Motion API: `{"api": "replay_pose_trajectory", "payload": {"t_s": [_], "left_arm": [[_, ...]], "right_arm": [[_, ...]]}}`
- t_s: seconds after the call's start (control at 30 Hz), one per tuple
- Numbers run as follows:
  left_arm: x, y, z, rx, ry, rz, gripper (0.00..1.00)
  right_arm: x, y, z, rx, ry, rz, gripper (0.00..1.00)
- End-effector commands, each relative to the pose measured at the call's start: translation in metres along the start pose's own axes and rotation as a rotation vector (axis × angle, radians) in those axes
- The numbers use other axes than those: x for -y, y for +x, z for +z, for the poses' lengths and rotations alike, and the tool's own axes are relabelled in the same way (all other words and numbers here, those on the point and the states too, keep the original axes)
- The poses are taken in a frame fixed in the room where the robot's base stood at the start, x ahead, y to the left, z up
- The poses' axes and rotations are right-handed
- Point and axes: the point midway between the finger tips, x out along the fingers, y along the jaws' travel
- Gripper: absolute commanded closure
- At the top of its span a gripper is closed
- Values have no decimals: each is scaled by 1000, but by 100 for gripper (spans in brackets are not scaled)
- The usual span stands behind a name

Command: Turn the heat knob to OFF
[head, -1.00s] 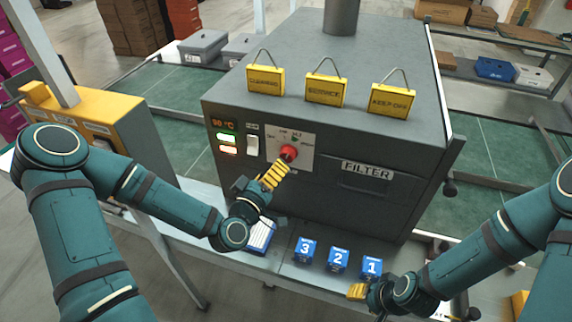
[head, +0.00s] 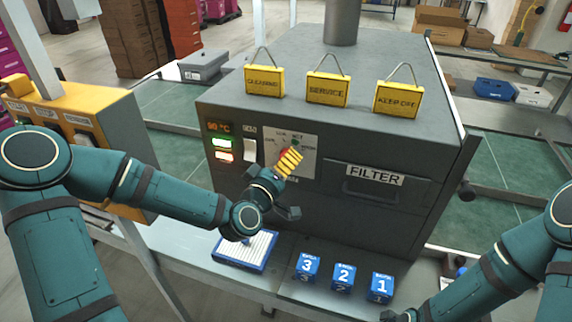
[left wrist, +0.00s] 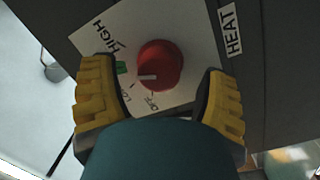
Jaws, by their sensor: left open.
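The red heat knob (left wrist: 160,65) sits on a white dial plate (left wrist: 188,42) marked HIGH, LOW and OFF. In the left wrist view its white mark points left, toward a small green patch between HIGH and LOW, not at OFF. In the head view the plate (head: 308,143) is on the dark machine's front and the knob is mostly hidden behind my fingers. My left gripper (left wrist: 158,70) is open, its yellow fingers on either side of the knob with visible gaps. It also shows in the head view (head: 288,161). My right gripper's fingers are out of frame.
The machine's front has a lit display (head: 219,127), a white switch (head: 250,150) and a FILTER panel (head: 375,174). Yellow signs stand on top, including SERVICE (head: 327,90). Below are a blue-edged tray (head: 266,264) and blue numbered boxes, including box 2 (head: 343,277).

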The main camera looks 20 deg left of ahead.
Motion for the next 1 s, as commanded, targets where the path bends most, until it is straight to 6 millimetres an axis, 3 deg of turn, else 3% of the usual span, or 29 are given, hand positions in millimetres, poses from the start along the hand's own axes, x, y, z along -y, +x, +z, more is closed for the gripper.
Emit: {"api": "replay_pose_trajectory", "payload": {"t_s": [0.17,0.47,0.67,0.7,1.0], "left_arm": [[0,12,0,0,0,-1,26],[0,14,0,0,1,-1,26],[0,14,0,0,1,-1,91],[0,14,0,0,0,-1,96],[1,14,0,-2,-26,2,96]], "right_arm": [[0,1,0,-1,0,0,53],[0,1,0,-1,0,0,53],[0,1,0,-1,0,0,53],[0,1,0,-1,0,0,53],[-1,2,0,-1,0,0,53]]}}
